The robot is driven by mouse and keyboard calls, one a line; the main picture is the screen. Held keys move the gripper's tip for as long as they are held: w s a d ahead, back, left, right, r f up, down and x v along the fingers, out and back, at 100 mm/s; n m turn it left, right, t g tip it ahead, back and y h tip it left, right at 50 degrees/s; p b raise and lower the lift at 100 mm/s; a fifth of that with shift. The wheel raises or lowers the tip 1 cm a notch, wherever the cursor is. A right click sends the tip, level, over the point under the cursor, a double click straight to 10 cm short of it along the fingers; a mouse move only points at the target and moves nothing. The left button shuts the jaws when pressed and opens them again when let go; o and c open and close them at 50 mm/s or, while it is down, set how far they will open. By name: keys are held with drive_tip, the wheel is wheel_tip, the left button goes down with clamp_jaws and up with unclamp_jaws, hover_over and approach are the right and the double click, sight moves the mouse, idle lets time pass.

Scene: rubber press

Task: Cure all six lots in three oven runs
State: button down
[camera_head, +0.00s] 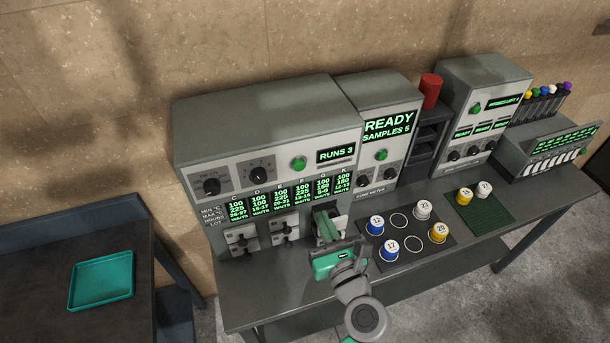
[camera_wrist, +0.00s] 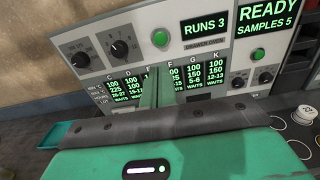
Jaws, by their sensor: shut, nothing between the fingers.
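The grey drawer oven (camera_head: 265,150) shows RUNS 3 and a row of lot panels C, D, E, F, G, K, each reading WAITS. Two drawer fronts (camera_head: 241,239) (camera_head: 284,228) show below the panels. My gripper (camera_head: 324,228) is shut and empty at the oven's lower right front; its green fingers (camera_wrist: 157,88) stand together before the panels in the wrist view. A black mat (camera_head: 417,258) bears blue cups 12 (camera_head: 375,225) and 17 (camera_head: 389,249), white cup 23 (camera_head: 422,210), yellow cup 20 (camera_head: 438,232) and two bare rings. A green mat (camera_head: 487,213) holds yellow (camera_head: 464,196) and white (camera_head: 484,189) cups.
The cure meter (camera_head: 377,130) reads READY, SAMPLES 5. A dark rack with a red cylinder (camera_head: 431,90), a press unit (camera_head: 484,105) and a console with colored-topped items (camera_head: 545,150) stand to the right. A teal tray (camera_head: 101,280) lies on the separate left table.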

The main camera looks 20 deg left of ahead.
drive_tip(key=x, duration=1.3)
drive_tip(key=shift+w+a, duration=0.15)
drive_tip(key=shift+w, duration=0.05)
drive_tip(key=shift+b+x, duration=0.55)
drive_tip(key=shift+x, duration=0.35)
drive_tip(key=p+v, duration=0.4)
drive_tip(key=shift+s+r, duration=0.2)
drive_tip(key=shift+r, duration=0.2)
approach(300, 167)
drive_tip(key=v, duration=0.5)
drive_tip(key=shift+s+d+f+b, duration=0.1)
drive_tip(key=shift+s+d+b, duration=0.1)
drive_tip(key=shift+b, duration=0.15)
